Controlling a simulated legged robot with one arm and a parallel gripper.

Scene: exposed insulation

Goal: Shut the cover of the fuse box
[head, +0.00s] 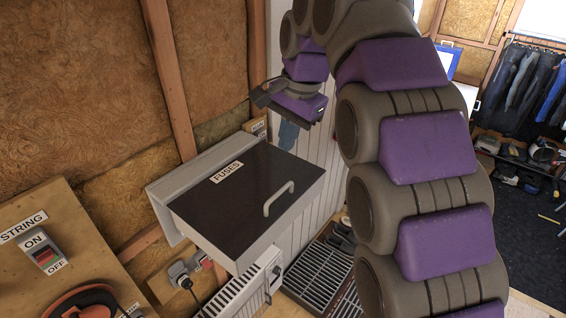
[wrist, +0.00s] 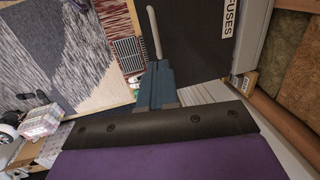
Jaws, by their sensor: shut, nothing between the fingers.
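The fuse box (head: 163,209) is a light grey box on the wall at left. Its dark cover (head: 237,193), labelled FUSES, juts out from the wall, roughly level, so it stands open. A pale bar handle (head: 279,198) sits near its outer edge. The dark cover (wrist: 195,35) and handle (wrist: 153,32) also show in the wrist view. My gripper (head: 287,146) is shut and empty, pointing down by the cover's far right corner. In the wrist view its blue-grey fingers (wrist: 158,68) appear near the handle's end; I cannot tell whether they touch the cover.
A wooden board with a STRING on/off switch (head: 45,254) is at lower left. A white ribbed radiator (head: 238,293) and a plug (head: 183,275) are below the box. A dark grate (head: 316,272) lies on the floor. Wooden studs (head: 171,80) frame the wall.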

